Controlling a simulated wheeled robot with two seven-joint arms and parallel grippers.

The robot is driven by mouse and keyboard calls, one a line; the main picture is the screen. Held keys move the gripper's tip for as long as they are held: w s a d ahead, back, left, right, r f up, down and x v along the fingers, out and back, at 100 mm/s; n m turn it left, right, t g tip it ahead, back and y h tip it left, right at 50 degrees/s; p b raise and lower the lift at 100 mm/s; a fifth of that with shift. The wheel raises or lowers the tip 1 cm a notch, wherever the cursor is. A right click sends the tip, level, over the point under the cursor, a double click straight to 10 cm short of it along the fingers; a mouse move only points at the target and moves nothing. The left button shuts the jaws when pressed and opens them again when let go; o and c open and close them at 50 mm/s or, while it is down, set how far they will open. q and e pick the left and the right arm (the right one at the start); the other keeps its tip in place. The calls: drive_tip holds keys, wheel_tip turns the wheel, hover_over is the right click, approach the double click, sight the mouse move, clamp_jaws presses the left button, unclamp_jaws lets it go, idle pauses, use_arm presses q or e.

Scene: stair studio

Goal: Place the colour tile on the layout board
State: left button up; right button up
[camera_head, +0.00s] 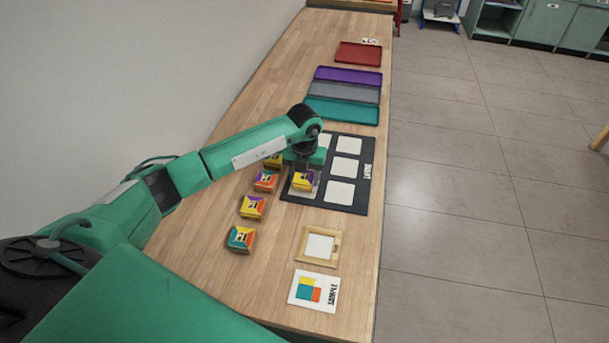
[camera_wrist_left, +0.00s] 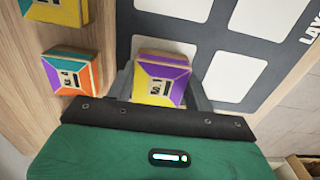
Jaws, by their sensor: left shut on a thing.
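My left gripper (camera_head: 302,174) is shut on a colour tile (camera_head: 303,181) with purple, yellow and orange parts. The held tile also shows between the fingers in the left wrist view (camera_wrist_left: 160,82). It is over the near-left white square of the dark layout board (camera_head: 355,205); I cannot tell whether it touches the board. Other colour tiles stand in a row left of the board: one (camera_head: 265,181) beside it, one (camera_head: 252,207) nearer, and a teal and orange one (camera_head: 240,239) nearest. Another is partly hidden behind the gripper. My right gripper is not in view.
A sample card (camera_head: 314,291) and a wooden frame (camera_head: 319,246) lie at the near end of the table. Teal (camera_head: 341,110), grey (camera_head: 345,92), purple (camera_head: 348,75) and red (camera_head: 358,54) trays lie beyond the board. A wall runs along the left.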

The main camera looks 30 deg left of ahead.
use_arm(q)
drive_tip(key=shift+f, duration=0.3)
drive_tip(key=shift+f, duration=0.2)
drive_tip(key=o, duration=1)
drive_tip(key=shift+r, duration=0.1)
